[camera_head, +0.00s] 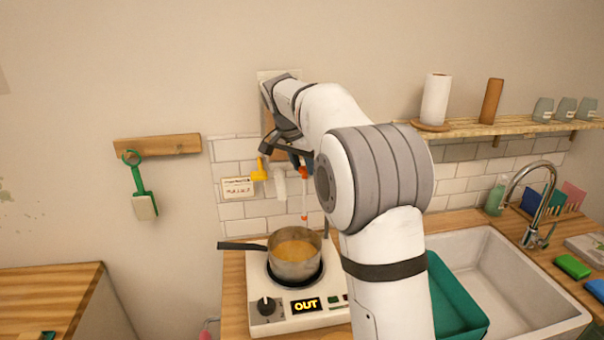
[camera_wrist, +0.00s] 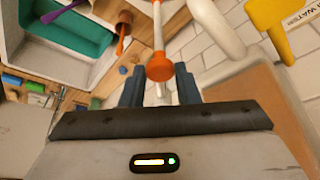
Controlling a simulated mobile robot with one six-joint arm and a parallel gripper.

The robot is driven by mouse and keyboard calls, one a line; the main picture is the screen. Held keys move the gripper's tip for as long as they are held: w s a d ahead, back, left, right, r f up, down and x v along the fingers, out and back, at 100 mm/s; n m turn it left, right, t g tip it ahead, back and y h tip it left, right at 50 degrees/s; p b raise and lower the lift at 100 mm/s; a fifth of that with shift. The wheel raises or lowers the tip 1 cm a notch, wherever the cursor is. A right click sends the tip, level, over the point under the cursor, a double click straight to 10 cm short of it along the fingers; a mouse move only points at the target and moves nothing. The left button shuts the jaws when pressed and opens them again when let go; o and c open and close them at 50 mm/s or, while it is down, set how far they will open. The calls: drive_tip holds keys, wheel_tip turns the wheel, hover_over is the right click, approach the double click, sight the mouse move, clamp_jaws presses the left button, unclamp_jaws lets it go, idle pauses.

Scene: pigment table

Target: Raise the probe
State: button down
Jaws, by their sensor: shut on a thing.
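The probe (camera_head: 304,175) is a thin upright rod with orange parts, hanging above the saucepan in the head view. Its orange collar (camera_wrist: 159,68) shows close up in the wrist view. My gripper (camera_wrist: 160,88) has its blue-grey fingers on both sides of the probe and is shut on it. In the head view my gripper (camera_head: 298,160) is partly hidden by my arm. The saucepan (camera_head: 284,266) holds orange-yellow liquid and sits on the hot plate (camera_head: 262,321). The plate's display (camera_head: 306,305) reads OUT. The rod's lower tip looks above the pan; its exact height is unclear.
A yellow handle (camera_head: 259,172) and a white spout (camera_head: 280,186) are just left of the probe. A small label (camera_head: 238,187) is on the tiles. A teal tub (camera_head: 452,308) and white sink (camera_head: 500,275) stand to the right. A shelf (camera_head: 490,128) runs along the wall.

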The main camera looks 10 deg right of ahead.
drive_tip(key=shift+r+p, duration=1)
drive_tip(key=shift+r, duration=1.4)
drive_tip(key=c, duration=1.4)
unclamp_jaws()
drive_tip(key=shift+r, duration=0.1)
drive_tip(key=shift+o, duration=0.2)
drive_tip(key=b+v, duration=0.1)
drive_tip(key=v, duration=0.6)
drive_tip(key=shift+r, duration=0.3)
drive_tip(key=shift+s+a, duration=0.15)
